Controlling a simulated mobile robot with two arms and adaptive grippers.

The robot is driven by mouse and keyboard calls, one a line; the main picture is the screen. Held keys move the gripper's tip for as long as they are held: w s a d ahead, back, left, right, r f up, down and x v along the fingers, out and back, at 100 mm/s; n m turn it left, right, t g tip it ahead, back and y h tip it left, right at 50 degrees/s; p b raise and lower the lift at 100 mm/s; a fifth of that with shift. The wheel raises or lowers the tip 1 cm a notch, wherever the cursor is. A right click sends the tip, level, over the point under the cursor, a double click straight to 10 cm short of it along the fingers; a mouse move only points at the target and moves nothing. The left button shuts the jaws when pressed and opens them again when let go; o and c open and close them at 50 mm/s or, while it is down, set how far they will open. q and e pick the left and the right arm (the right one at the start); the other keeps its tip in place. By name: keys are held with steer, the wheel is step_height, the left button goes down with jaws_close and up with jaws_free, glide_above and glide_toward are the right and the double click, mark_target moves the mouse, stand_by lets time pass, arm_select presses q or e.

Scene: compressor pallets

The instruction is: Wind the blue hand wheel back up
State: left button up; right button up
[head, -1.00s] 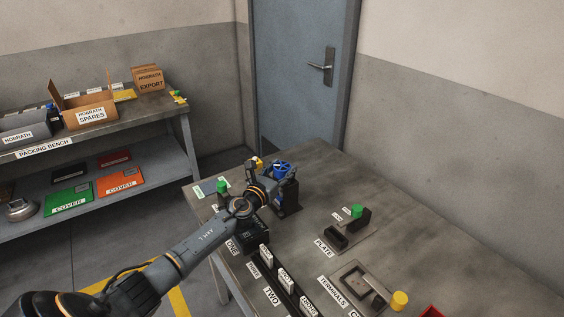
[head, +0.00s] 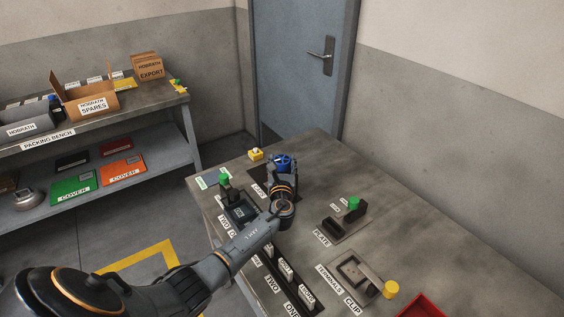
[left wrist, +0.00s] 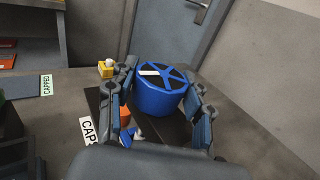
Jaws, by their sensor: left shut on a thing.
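The blue hand wheel (head: 282,160) is at the far end of the grey table. In the left wrist view the blue hand wheel (left wrist: 160,97) is a deep drum with spokes on its dark top face and a white mark on one spoke. My left gripper (head: 282,170) reaches it from the near side. In the left wrist view my left gripper (left wrist: 163,82) has one finger on each side of the rim and is shut on the wheel. The wheel's stand is mostly hidden behind my gripper in the head view. My right gripper is not in view.
A yellow box with a white button (head: 255,154) stands left of the wheel. An orange part (left wrist: 125,116) lies below the wheel. A green-knobbed fixture (head: 225,180), the PLATE fixture (head: 333,226) and a labelled rack (head: 287,275) are nearby.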

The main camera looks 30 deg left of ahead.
arm_select(q)
steer(key=o, duration=1.2)
steer(key=shift+s, duration=0.15)
steer(key=v, duration=1.1)
steer(key=shift+s+d, duration=0.25)
steer(key=shift+s, duration=0.05)
steer(key=shift+f, duration=0.1)
